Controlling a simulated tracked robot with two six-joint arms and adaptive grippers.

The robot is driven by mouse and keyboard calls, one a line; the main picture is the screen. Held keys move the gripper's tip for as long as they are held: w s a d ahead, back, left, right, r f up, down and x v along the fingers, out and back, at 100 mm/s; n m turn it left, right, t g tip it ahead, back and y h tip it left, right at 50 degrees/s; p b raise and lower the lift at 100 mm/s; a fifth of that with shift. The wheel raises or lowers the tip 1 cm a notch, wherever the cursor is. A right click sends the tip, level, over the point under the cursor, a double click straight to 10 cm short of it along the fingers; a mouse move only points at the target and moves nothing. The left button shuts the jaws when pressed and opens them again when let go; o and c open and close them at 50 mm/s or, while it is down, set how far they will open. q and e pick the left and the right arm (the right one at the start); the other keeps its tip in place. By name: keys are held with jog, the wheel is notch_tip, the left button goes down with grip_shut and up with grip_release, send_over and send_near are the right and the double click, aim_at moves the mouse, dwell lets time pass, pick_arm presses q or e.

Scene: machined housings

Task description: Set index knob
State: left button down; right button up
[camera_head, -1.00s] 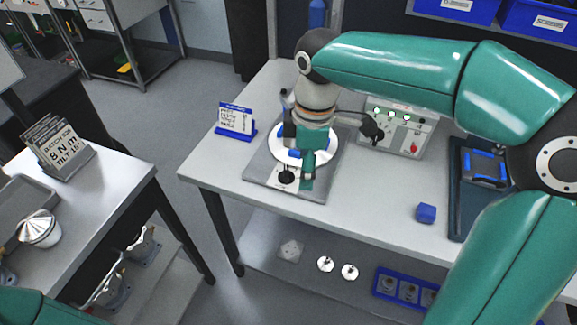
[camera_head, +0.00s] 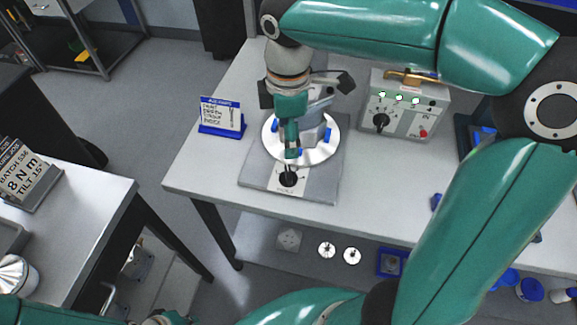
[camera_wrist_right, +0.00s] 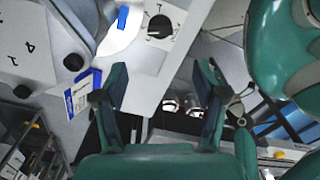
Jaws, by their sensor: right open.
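The black index knob (camera_head: 288,179) sits on a white label plate at the front of a grey fixture base (camera_head: 322,187). It also shows near the top of the right wrist view (camera_wrist_right: 160,27). Behind it is a round white plate (camera_head: 328,150) with blue clamps and a grey housing, partly hidden by my right arm. My right gripper (camera_head: 291,150) points down over the plate's front, just behind the knob in the picture. In the right wrist view its two fingers (camera_wrist_right: 163,100) are apart with nothing between them. My left gripper is not visible; green arm links show at the bottom edge.
A control box (camera_head: 405,108) with lit green lamps, a black knob and a red button stands behind right. A blue-and-white sign (camera_head: 221,116) stands left of the fixture. A blue block (camera_head: 436,202) is partly hidden by my right arm. The front left table (camera_head: 190,185) is clear.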

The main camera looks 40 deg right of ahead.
aim_at(288, 171)
notch_tip(288, 171, down, 12)
jog(key=shift+f+b, duration=0.1)
jog(key=shift+b, duration=0.2)
jog(key=c, duration=1)
jog(key=shift+c, duration=0.7)
